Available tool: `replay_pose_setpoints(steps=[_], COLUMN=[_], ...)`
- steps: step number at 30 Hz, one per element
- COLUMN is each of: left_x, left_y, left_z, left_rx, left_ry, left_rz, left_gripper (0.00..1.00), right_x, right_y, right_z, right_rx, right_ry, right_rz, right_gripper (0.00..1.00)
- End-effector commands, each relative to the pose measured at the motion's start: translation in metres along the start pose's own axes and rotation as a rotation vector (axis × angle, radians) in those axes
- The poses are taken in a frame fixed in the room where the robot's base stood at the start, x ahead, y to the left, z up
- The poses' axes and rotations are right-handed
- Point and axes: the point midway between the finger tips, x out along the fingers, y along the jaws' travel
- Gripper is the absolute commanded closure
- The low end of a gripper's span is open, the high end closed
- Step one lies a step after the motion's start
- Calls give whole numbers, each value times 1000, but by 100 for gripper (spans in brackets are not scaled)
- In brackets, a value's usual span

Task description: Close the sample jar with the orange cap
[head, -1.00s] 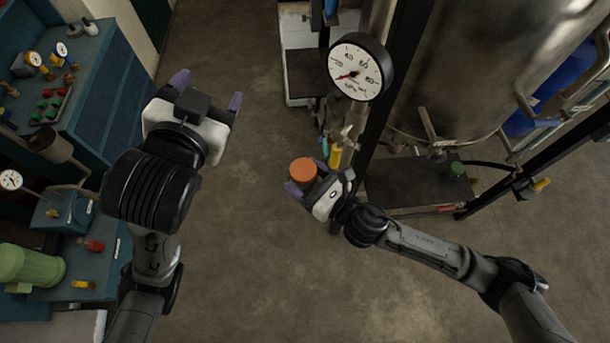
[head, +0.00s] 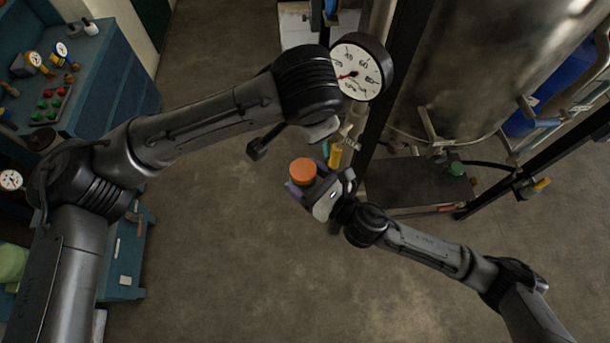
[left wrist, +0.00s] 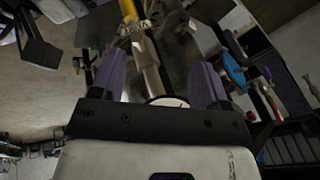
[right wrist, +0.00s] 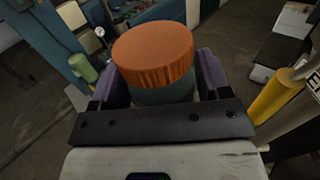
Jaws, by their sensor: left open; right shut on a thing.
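The orange cap (head: 303,171) sits on top of the sample jar (right wrist: 163,93), a dark greenish body just under it in the right wrist view. I cannot tell whether the cap is screwed tight. My right gripper (head: 310,186) is shut on the jar and holds it upright, with the purple fingers on either side of the body below the cap. My left gripper (left wrist: 157,80) is open and empty in the left wrist view. In the head view its hand is above and slightly right of the cap, beside the gauge, with its fingers hidden.
A round pressure gauge (head: 358,72) stands close to my left wrist. A yellow pipe or handle (head: 335,157) is just right of the jar. A large metal tank (head: 470,70) fills the upper right. A blue workbench (head: 110,85) lies left. The floor between is clear.

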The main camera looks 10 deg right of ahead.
Motion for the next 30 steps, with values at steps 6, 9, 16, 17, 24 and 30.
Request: replay_pose_setpoints(steps=[6, 9, 16, 17, 24, 30], left_x=[22, 18, 15, 15, 15, 16], left_y=[19, 30, 34, 34, 34, 35], left_z=[26, 31, 36, 35, 35, 36], left_rx=[-185, -247, -361, -368, -380, -380], left_ry=[-207, -263, -314, -315, -315, -315], left_rz=[243, 315, 320, 319, 316, 316], left_gripper=[31, 31, 31, 31, 31, 31], right_x=[0, 0, 0, 0, 0, 0], right_y=[0, 0, 0, 0, 0, 0], right_z=[1, 1, 1, 1, 1, 1], right_rx=[0, 0, 0, 0, 0, 0], right_ry=[-1, -1, -1, -1, -1, -1], right_rz=[0, 0, 0, 0, 0, 0], right_gripper=[96, 96, 96, 96, 96, 96])
